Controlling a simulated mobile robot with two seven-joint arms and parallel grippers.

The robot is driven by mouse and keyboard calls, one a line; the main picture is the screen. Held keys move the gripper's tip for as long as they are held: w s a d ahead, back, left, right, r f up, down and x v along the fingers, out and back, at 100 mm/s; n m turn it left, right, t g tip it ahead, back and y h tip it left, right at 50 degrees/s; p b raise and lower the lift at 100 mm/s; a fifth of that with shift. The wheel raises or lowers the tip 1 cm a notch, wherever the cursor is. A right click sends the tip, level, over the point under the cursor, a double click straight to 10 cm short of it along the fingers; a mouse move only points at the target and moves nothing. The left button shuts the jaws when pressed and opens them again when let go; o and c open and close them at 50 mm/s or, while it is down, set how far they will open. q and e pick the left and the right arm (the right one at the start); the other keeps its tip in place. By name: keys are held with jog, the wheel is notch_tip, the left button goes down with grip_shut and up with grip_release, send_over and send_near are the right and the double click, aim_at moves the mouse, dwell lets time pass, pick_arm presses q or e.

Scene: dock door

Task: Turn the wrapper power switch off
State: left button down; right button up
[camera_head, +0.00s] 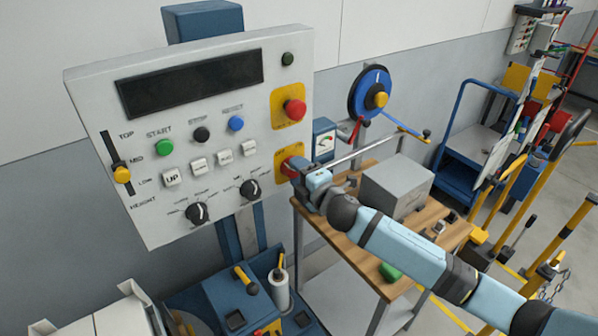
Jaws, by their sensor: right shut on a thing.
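The wrapper control panel (185,135) is a light grey box on a blue column, facing me. At its lower right a yellow plate (283,153) carries a red rotary power switch (289,165). My right gripper (297,174) reaches in from the right and is shut on the red switch knob. The gripper hides the lower right of the plate and much of the knob, so I cannot read the switch position. A red emergency-stop button (294,109) sits on another yellow plate above it. My left gripper is not in view.
Green (164,147), black and blue buttons and two black dials (197,213) share the panel. Below my right arm stands a wooden-topped workbench (345,250) with a grey box (397,186). A blue hose reel (370,92) hangs behind. Yellow-handled equipment (513,195) stands at right.

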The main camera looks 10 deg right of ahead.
jog(key=o, duration=0.9)
jog(key=shift+b+v, duration=1.5)
jog(key=shift+v, duration=5.45)
jog(key=shift+f, duration=0.1)
